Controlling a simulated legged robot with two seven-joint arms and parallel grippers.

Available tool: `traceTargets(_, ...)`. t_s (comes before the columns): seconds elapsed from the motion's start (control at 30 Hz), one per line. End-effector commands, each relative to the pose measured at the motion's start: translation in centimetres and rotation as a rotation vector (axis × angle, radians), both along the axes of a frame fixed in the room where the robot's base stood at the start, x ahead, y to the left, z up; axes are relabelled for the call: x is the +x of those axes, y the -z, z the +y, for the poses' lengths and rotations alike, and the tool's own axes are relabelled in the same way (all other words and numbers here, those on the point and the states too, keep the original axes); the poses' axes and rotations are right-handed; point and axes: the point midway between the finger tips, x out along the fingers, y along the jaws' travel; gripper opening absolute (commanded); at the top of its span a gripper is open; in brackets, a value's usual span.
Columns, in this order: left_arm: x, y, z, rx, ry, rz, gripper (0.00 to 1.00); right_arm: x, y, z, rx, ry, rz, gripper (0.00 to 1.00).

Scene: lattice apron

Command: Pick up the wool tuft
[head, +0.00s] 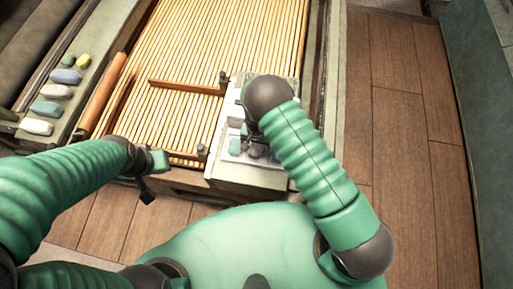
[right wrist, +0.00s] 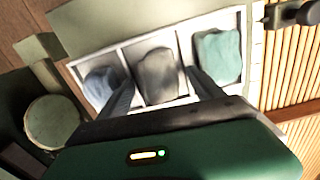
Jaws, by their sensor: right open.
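A white compartment tray shows in the right wrist view (right wrist: 188,22). It holds a blue-grey wool tuft (right wrist: 101,85), a dark grey wool tuft (right wrist: 158,75) in the middle and a teal wool tuft (right wrist: 217,55), each in its own compartment. My right gripper (right wrist: 163,88) is open, its fingers on either side of the grey tuft; I cannot tell whether they touch it. In the head view the teal tuft (head: 235,146) shows beside my right gripper (head: 252,138), which partly hides the tray. My left gripper (head: 152,176) hangs near the frame's front edge, away from the tray; its jaws are unclear.
A slatted bed (head: 215,50) fills the middle, with wooden bars (head: 185,87) and dark posts across it. Several coloured tufts (head: 66,76) lie along the left rail. A round lidded container (right wrist: 52,122) is beside the tray. Open wooden floor (head: 397,110) lies to the right.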

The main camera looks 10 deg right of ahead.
Motion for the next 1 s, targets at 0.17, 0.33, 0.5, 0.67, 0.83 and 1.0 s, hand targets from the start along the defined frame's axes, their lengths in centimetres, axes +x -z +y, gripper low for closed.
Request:
traceTargets(0.17,0.0,0.0,0.0,0.0,0.0,0.0,0.0,0.0,0.0,0.0,0.0,-0.001,0.0,0.59)
traceTargets(0.33,0.0,0.0,0.0,0.0,0.0,0.0,0.0,0.0,-0.1,0.0,0.0,-0.001,0.0,0.37)
traceTargets(0.5,0.0,0.0,0.0,0.0,0.0,0.0,0.0,0.0,0.0,0.0,-0.001,-0.001,0.0,0.15)
traceTargets(0.67,0.0,0.0,0.0,0.0,0.0,0.0,0.0,0.0,0.0,0.0,-0.001,-0.001,0.0,0.12)
traceTargets(0.83,0.0,0.1,0.0,0.0,0.0,0.0,0.0,0.0,-0.4,0.0,0.0,-0.001,-0.001,0.12)
traceTargets(1.0,0.0,0.4,0.0,0.0,0.0,0.0,0.0,0.1,-2.3,0.0,0.0,-0.001,-0.002,0.12)
